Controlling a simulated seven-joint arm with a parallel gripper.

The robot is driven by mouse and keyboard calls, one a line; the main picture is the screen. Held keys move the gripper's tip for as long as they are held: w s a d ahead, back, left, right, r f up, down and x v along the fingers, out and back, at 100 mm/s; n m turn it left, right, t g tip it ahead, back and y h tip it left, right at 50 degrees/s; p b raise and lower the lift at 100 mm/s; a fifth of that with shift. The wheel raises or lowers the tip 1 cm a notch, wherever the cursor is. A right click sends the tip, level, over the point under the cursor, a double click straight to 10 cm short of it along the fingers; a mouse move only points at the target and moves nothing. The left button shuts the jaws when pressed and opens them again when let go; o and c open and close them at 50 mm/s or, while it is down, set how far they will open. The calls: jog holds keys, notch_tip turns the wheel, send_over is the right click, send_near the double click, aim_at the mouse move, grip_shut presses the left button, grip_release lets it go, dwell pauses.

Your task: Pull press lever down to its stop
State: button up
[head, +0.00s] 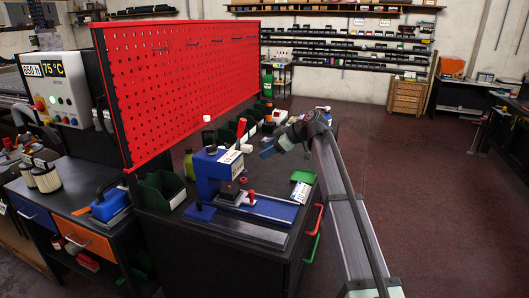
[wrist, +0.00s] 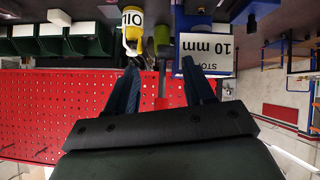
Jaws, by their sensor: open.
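The blue press (head: 212,172) stands on the dark bench, with its lever's red grip (head: 241,129) raised and tilted slightly at its upper right side. My gripper (head: 266,152) is open, to the right of the lever and apart from it in the head view, with its fingers pointing left toward the press. In the wrist view, which is upside down, the two blue fingers (wrist: 162,80) frame a narrow dark red strip that may be the lever grip; I cannot tell its depth. The white "STOP 10 mm" label (wrist: 207,52) of the press shows beyond the right finger.
The red pegboard (head: 180,85) rises behind the bench. Green bins (head: 160,191) stand left of and behind the press. A yellow oil bottle (wrist: 132,20) shows in the wrist view. A green-and-white box (head: 301,187) lies right of the press. The floor at right is clear.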

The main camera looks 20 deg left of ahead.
jog(key=v, duration=1.1)
jog(key=shift+w+d, duration=0.1)
